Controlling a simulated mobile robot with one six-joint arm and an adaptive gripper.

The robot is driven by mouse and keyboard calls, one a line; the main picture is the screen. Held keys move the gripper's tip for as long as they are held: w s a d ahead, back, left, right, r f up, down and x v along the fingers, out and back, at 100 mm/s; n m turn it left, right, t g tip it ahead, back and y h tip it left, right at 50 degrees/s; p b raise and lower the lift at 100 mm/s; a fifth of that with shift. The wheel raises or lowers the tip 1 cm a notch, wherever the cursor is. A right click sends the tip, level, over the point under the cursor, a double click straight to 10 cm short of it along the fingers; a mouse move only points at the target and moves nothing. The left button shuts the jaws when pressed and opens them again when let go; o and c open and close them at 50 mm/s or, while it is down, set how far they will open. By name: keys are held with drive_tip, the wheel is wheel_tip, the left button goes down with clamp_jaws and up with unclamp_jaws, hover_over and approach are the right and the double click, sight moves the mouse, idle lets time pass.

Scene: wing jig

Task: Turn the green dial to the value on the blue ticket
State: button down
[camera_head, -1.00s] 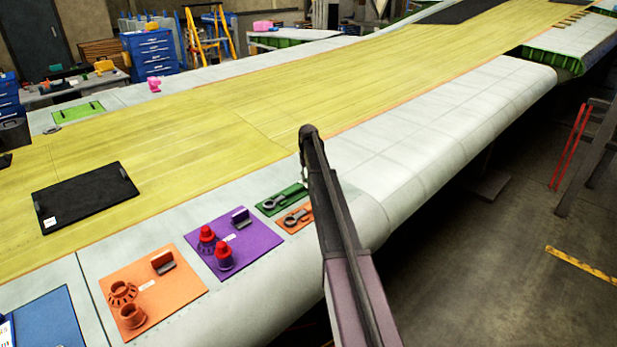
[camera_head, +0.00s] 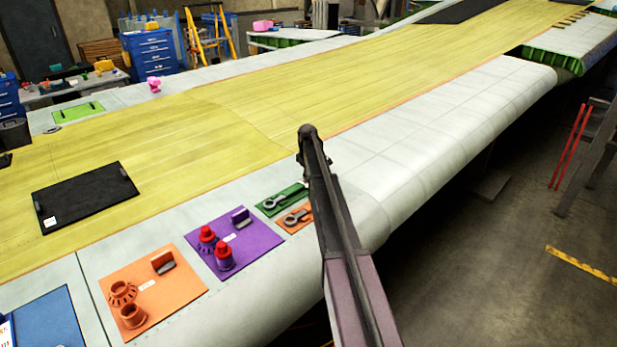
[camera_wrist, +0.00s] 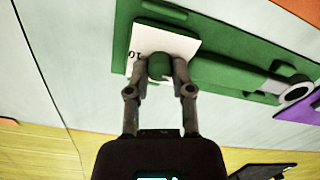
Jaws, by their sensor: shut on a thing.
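The green dial (camera_wrist: 158,67) is a round green knob on a white plate (camera_wrist: 178,40) with a printed "10" at its left edge. The plate sits on a green board (camera_wrist: 222,75). My gripper (camera_wrist: 160,64) is shut on the dial, one finger on each side, in the wrist view. The rest of the scale is hidden or too small to read. In the head view the green board (camera_head: 270,206) shows just left of my arm, which hides the dial and my fingertips. I cannot make out a blue ticket.
A grey ring-ended tool (camera_wrist: 297,92) lies on the green board. An orange board with a similar tool (camera_head: 297,217), a purple board (camera_head: 262,239) with red knobs and a larger orange board (camera_head: 190,285) lie nearby. A black panel (camera_head: 85,200) rests on the yellow wing skin.

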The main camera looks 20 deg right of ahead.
drive_tip(key=shift+n, duration=0.6)
drive_tip(key=shift+c, duration=2.4)
unclamp_jaws()
